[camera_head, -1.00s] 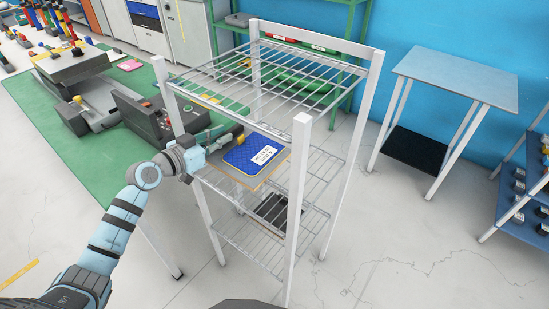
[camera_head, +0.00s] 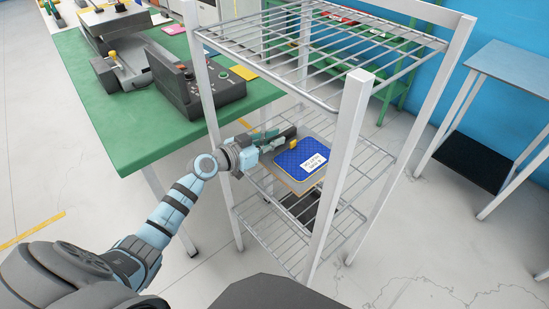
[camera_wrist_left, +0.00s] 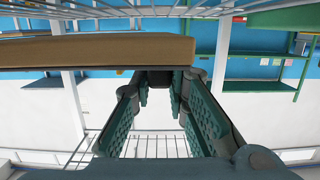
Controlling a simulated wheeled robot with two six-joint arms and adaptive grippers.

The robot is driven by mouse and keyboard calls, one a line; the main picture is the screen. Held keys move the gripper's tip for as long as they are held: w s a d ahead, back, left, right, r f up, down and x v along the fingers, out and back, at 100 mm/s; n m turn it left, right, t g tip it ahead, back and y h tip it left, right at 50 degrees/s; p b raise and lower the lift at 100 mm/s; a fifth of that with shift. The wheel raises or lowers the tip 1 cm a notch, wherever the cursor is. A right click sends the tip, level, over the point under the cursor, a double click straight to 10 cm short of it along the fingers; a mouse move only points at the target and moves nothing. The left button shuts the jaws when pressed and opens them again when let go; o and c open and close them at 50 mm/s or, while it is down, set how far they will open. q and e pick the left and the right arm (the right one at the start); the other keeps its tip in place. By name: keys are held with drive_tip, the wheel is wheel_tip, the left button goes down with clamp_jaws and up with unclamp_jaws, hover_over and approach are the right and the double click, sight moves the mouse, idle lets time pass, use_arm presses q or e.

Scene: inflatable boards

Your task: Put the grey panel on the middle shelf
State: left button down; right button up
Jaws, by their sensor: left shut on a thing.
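Whether the panel touches the shelf, I cannot tell. My right gripper is not in view.
A dark flat object (camera_head: 323,214) lies lower in the rack. White posts and the top shelf (camera_head: 325,50) frame the opening. A green table (camera_head: 140,140) with a black control box (camera_head: 190,85) stands to the left. A blue-topped table (camera_head: 512,70) stands to the right.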

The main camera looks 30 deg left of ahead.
use_arm(q)
wheel_tip(320, 180, down, 3)
drive_tip(key=shift+s+d+f+b, duration=0.1)
drive_tip(key=shift+s+f+b, duration=0.1)
drive_tip(key=shift+b, duration=1)
drive_tip(key=shift+r, duration=0.2)
drive_tip(key=c, duration=2)
unclamp_jaws()
drive_tip(key=shift+f, duration=0.2)
drive_tip(key=o, duration=0.4)
drive_tip(key=shift+o, duration=0.2)
